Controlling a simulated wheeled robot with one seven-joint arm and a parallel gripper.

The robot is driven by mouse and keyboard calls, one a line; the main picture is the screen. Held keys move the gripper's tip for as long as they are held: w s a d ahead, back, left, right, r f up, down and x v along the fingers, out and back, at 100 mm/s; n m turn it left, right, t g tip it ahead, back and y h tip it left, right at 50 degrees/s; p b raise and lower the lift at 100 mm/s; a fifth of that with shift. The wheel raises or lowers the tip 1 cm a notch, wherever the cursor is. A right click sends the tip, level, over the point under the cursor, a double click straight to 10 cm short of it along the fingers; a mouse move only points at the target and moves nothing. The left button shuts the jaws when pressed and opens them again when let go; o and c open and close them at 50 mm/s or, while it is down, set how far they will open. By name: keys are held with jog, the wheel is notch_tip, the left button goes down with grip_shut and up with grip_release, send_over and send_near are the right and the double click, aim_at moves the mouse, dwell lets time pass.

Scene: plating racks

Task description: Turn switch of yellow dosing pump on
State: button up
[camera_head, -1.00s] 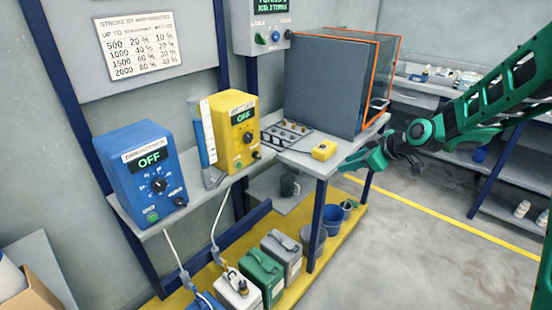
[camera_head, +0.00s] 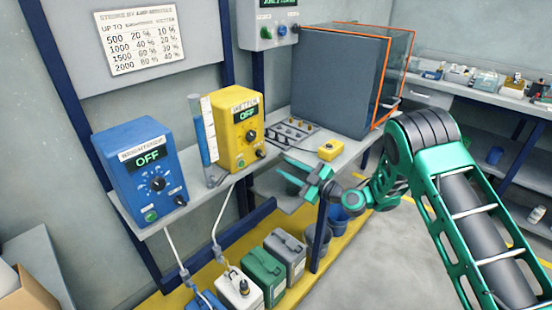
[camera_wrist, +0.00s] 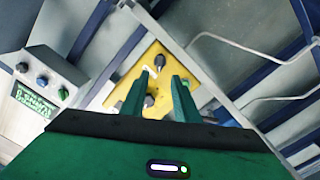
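The yellow dosing pump (camera_head: 231,141) stands on the shelf, labelled WETTER, its display reading OFF. A black dial (camera_head: 249,136) is on its front, and a black switch knob (camera_head: 260,154) is low on the right. My gripper (camera_head: 287,170) is in front and to the right of the pump, lower than its display, and apart from it. In the wrist view my gripper (camera_wrist: 160,78) is open and empty, its fingers pointing at the yellow pump front (camera_wrist: 183,72). Two black knobs show there; I cannot tell surely which is the switch. The fingers hide part of the front.
A blue pump (camera_head: 129,185), also reading OFF, stands at the left. A clear cylinder with blue liquid (camera_head: 206,140) is between the pumps. A small yellow box (camera_head: 331,149) and a rack (camera_head: 284,136) lie on the table at the right. Jugs (camera_head: 262,276) stand below.

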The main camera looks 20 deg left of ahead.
aim_at(263, 156)
jog(key=x, duration=1.1)
jog(key=shift+s, duration=0.15)
